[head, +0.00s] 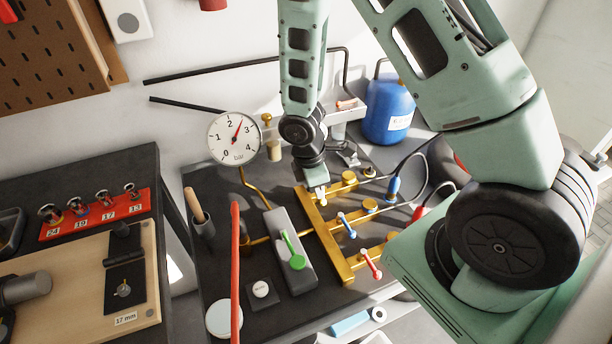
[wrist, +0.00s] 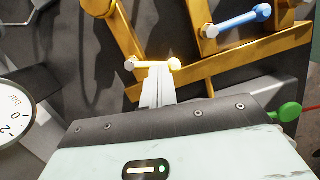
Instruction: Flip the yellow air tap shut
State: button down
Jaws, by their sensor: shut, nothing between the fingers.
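The brass manifold (head: 327,240) lies on the dark bench top; its rail also shows in the wrist view (wrist: 240,57). The yellow air tap (wrist: 175,64) sits on its far branch. Its lever runs from a white pivot end (wrist: 130,64) to a yellow ball end, pointing across the branch. My gripper (wrist: 158,66) is shut and empty, with its fingertips right at the lever; I cannot tell if they touch it. In the head view, my gripper (head: 322,191) hides most of this tap. A blue tap (head: 347,227) and a red tap (head: 372,265) sit on the nearer branches.
A pressure gauge (head: 234,138) stands left of my gripper. A green lever (head: 292,250) sits on a grey block left of the manifold. A tall red pole (head: 236,270) rises at the front left. A blue tank (head: 387,110) and hose connectors (head: 393,188) are at the right.

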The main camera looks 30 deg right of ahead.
jog(key=shift+s+d+n, duration=0.1)
jog(key=shift+n, duration=0.2)
dwell(1.0)
jog(key=shift+d, duration=0.1)
jog(key=shift+w+d+p, duration=0.35)
jog(key=shift+w, duration=0.35)
jog(key=w+a+r+p, duration=0.2)
jog(key=a+r, duration=0.1)
jog(key=shift+a+r, duration=0.2)
jog(key=shift+r, duration=0.1)
notch_tip(320, 180, up, 8)
jog(key=a, duration=0.1)
jog(key=shift+w+a+r+b, duration=0.15)
jog(key=shift+w+r+b, duration=0.1)
jog(key=shift+b, duration=0.15)
